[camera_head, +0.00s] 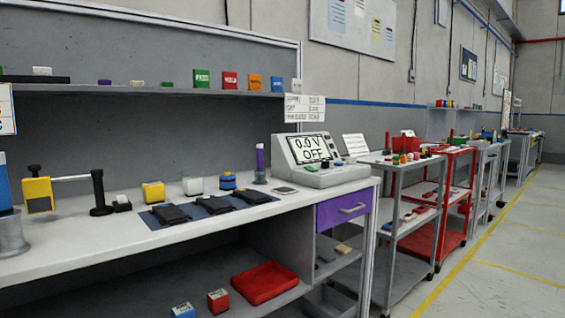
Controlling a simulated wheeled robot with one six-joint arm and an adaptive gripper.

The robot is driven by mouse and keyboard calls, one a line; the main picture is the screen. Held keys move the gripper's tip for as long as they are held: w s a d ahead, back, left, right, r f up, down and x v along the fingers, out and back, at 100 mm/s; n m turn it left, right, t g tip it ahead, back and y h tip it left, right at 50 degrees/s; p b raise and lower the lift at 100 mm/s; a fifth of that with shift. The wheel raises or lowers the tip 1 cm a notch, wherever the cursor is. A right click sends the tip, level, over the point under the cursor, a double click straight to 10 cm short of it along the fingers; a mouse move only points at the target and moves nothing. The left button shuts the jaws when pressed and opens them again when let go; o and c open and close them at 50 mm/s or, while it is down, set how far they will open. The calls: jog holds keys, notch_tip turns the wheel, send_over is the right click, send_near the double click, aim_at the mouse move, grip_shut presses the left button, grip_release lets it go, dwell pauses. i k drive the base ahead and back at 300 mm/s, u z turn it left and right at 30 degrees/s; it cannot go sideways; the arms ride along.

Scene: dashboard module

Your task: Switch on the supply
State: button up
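The supply (318,161) is a pale grey bench unit at the right end of the workbench. Its tilted screen (310,149) reads "0.0 V" and "OFF". Small controls (338,162) sit on its sloped front to the right of and below the screen, with a red one and dark ones among them. They are too small to tell apart. My gripper is not in view.
The workbench top (120,223) holds a dark mat (222,206) with black items, a purple-topped cylinder (260,160), coloured blocks and a yellow-and-black fixture (40,193). A purple drawer (343,208) is shut below the supply. Carts stand to the right; the floor aisle (510,250) is clear.

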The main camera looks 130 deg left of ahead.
aim_at(308, 168)
jog(key=u, duration=3.55)
jog(key=i, duration=1.95)
jog(key=u, duration=0.25)
